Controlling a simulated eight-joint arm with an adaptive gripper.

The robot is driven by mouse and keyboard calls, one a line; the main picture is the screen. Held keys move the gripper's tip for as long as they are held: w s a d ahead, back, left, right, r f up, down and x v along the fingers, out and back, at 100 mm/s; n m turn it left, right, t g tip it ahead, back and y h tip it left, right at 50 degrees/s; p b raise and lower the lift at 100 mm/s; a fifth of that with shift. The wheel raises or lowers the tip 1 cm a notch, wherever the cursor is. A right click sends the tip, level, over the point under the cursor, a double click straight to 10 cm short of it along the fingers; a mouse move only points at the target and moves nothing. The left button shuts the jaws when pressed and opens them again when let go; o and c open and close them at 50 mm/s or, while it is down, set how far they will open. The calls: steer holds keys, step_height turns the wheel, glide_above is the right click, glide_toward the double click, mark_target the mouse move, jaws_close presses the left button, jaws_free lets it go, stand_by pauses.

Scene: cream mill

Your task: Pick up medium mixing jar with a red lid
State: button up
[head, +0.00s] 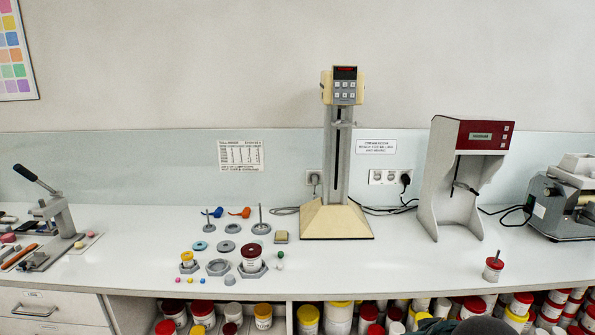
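A white jar with a dark red lid (251,262) stands upright in a grey hexagonal holder on the counter, left of centre. A smaller white jar with a red lid (492,272) and a short rod on top stands alone on the right part of the counter. Several more red-lidded jars are on the shelf below. I cannot tell for certain which jar is the medium one. My gripper is not clearly visible; only a dark rounded shape shows at the bottom edge, right of centre.
A small yellow-lidded jar (187,259), an empty grey hexagonal holder (218,268), grey discs and small coloured balls surround the left jar. A tall stand mixer (338,218) and a red-and-white machine (440,180) stand behind.

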steer(key=shift+s, duration=0.25)
steer(key=shift+c, duration=0.4)
steer(key=c, duration=0.6)
steer(key=shift+o, duration=0.2)
steer(key=n+t+h, duration=0.6)
steer(key=n+h, duration=0.5)
steer(key=n, duration=0.9)
glide_above(494, 269)
steer(key=s+a, duration=0.6)
steer(key=a, duration=0.3)
steer(key=d+f+n, duration=0.2)
steer(key=f, duration=0.1)
steer(key=w+d+f+n+t, duration=0.1)
steer(key=d+f+n, duration=0.1)
steer(key=n, duration=0.1)
steer(key=w+d+f+n, duration=0.1)
steer(key=d+f+n, duration=0.1)
steer(key=f, duration=0.1)
steer(key=shift+w+f+n, duration=0.15)
steer(key=shift+f+n, duration=0.2)
steer(key=shift+n, duration=0.05)
steer(key=shift+d+f+n+t, duration=0.15)
steer(key=shift+f+n+t, duration=0.15)
steer(key=shift+f+n, duration=0.35)
